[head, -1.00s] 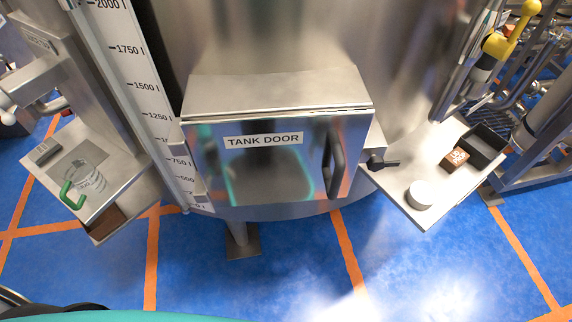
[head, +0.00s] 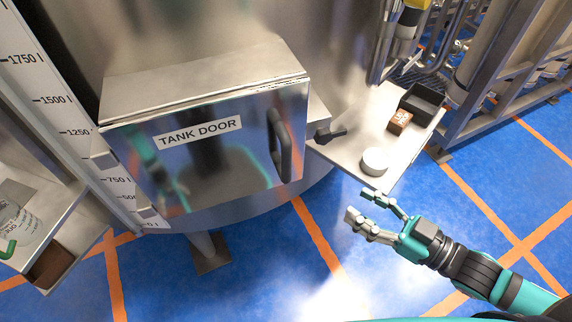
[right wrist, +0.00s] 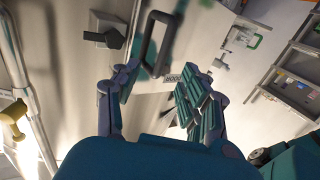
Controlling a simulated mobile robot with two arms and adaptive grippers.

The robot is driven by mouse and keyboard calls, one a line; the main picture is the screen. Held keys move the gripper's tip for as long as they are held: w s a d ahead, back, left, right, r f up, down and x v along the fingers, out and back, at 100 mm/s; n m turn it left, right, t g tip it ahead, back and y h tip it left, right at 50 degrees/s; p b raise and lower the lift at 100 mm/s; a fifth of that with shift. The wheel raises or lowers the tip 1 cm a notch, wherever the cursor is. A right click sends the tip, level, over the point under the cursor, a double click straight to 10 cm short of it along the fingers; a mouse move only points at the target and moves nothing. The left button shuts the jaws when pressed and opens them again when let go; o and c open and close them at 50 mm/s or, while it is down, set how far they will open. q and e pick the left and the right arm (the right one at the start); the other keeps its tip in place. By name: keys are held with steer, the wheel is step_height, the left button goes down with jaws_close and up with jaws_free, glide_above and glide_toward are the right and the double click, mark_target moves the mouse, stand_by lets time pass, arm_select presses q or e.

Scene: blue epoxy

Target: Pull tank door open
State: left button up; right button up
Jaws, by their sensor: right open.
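The tank door (head: 205,150) is a shiny metal box front labelled "TANK DOOR", and it looks shut. Its dark vertical handle (head: 279,145) is on the door's right side. A black latch knob (head: 330,134) sits just right of the door. My right gripper (head: 364,206) is open and empty, below and right of the handle, apart from it. In the right wrist view my open fingers (right wrist: 155,95) point toward the door, with the handle (right wrist: 160,45) ahead between and above them and the latch knob (right wrist: 103,37) to the upper left. My left gripper is not in view.
A side shelf (head: 350,150) right of the tank holds a white round container (head: 374,162), a brown box (head: 399,122) and a black bin (head: 423,101). A left shelf (head: 50,215) holds a clear jug (head: 18,222). Blue floor below is open.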

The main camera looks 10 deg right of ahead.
mark_target(285, 163)
steer(key=shift+y, duration=0.3)
steer(key=x, duration=0.6)
steer(key=p+x, duration=0.1)
steer(key=x, duration=0.4)
steer(key=p+x, duration=0.1)
steer(key=x, duration=0.5)
steer(key=shift+s+a+r, duration=0.15)
steer(key=shift+a+r, duration=0.25)
steer(key=shift+a, duration=0.2)
steer(key=shift+c, duration=0.2)
jaws_close()
steer(key=shift+a, duration=0.1)
